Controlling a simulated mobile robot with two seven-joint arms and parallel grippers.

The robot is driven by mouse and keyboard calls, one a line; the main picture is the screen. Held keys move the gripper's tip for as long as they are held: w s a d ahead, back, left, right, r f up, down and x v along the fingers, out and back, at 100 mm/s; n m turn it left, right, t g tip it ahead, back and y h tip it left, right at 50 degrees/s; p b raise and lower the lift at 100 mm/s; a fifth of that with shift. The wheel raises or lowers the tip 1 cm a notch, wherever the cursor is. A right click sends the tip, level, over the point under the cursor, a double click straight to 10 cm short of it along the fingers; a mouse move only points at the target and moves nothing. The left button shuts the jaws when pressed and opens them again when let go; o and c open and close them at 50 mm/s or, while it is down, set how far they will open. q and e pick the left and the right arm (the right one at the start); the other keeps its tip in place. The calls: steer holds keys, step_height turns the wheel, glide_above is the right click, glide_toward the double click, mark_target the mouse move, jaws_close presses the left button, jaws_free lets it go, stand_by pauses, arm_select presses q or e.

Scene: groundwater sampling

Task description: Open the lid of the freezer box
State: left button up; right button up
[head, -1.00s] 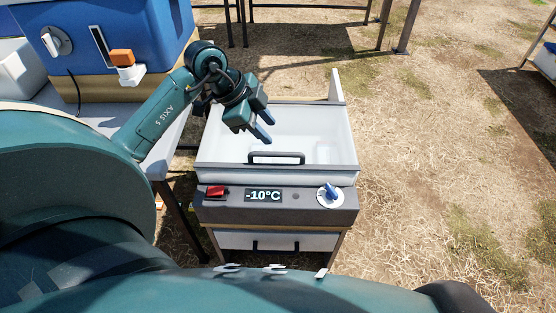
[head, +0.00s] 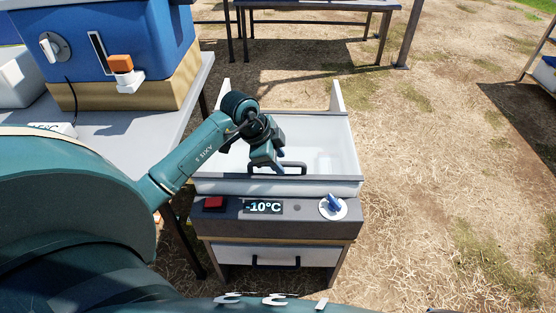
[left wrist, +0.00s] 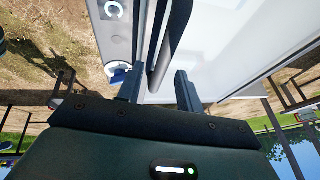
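The freezer box (head: 345,188) stands in the middle of the head view, with a white recessed top in a grey frame. I cannot tell whether a clear pane covers the recess. A dark bar handle (head: 290,174) runs along the front edge of the top. Contact is not clear. My right gripper is not in view.
The front panel carries a red switch (head: 214,203), a -10°C display (head: 263,207) and a blue-and-white knob (head: 333,206). A drawer (head: 262,254) is below. A table (head: 120,140) with a blue unit (head: 120,45) stands at left. Dry grass at right is open.

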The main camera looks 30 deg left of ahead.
arm_select(q)
steer(key=shift+f, duration=0.1)
steer(key=shift+c, duration=0.5)
jaws_close()
